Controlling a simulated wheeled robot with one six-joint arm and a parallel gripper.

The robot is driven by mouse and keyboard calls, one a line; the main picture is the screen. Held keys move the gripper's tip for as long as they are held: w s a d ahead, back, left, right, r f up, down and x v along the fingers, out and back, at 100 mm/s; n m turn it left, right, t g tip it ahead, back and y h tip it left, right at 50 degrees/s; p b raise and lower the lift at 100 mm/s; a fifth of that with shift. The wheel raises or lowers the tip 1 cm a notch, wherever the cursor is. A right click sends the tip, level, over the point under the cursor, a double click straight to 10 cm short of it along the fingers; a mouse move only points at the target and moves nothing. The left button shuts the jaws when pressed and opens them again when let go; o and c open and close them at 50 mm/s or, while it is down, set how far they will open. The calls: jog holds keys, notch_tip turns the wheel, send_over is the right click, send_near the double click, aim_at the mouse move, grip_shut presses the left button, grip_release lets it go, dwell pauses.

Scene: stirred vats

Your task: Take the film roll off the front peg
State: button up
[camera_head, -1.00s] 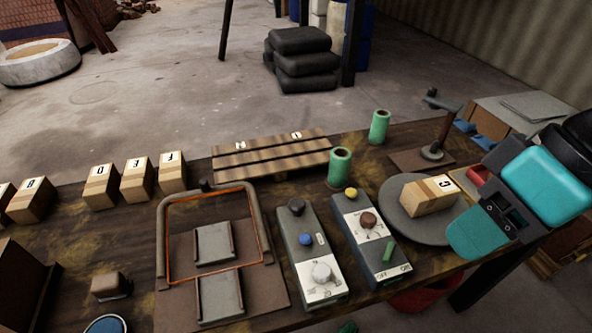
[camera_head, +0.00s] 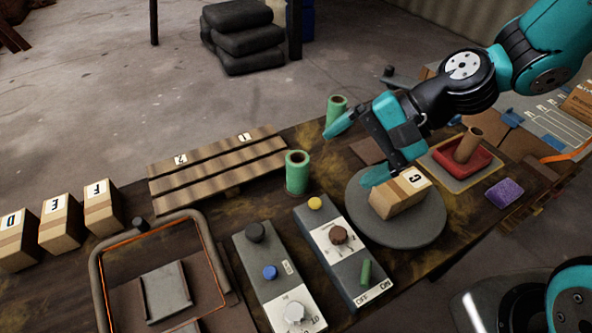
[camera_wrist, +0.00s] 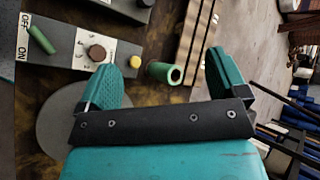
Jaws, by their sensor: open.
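Two green film rolls stand upright on the table: a nearer one (camera_head: 297,175) beside the slatted rack and a farther one (camera_head: 336,108) behind it. Each has a hollow top; I cannot make out a peg inside either. My gripper (camera_head: 346,160) is open and empty, above the table to the right of the nearer roll, with its fingers pointing left. In the wrist view one green roll (camera_wrist: 164,72) shows between the spread fingers of my gripper (camera_wrist: 161,62), ahead of them and apart from both.
A carton marked G (camera_head: 400,193) sits on a round grey turntable (camera_head: 395,230) just below my gripper. Two grey control boxes (camera_head: 345,250) stand in front of the nearer roll. The slatted rack (camera_head: 215,165) lies left of it.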

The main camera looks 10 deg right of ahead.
jog(key=w+d+f+m+t+y, duration=0.25)
jog(key=w+f+m, duration=0.25)
jog(key=m, duration=0.3)
jog(key=m+t, duration=0.5)
jog(key=m, duration=0.5)
send_near(299, 161)
jog(key=shift+h, duration=0.25)
jog(key=a, duration=0.1)
jog(key=a+p, duration=0.1)
jog(key=w+a+r+p, duration=0.1)
jog(key=a, duration=0.1)
jog(key=x, duration=0.1)
jog(key=p+x, duration=0.1)
jog(key=x, duration=0.3)
jog(key=shift+s+a+f, duration=0.1)
jog(key=shift+s+f, duration=0.15)
jog(key=shift+f, duration=0.05)
jog(key=c, duration=1)
jog(key=shift+c, duration=0.6)
jog(key=shift+r, duration=0.15)
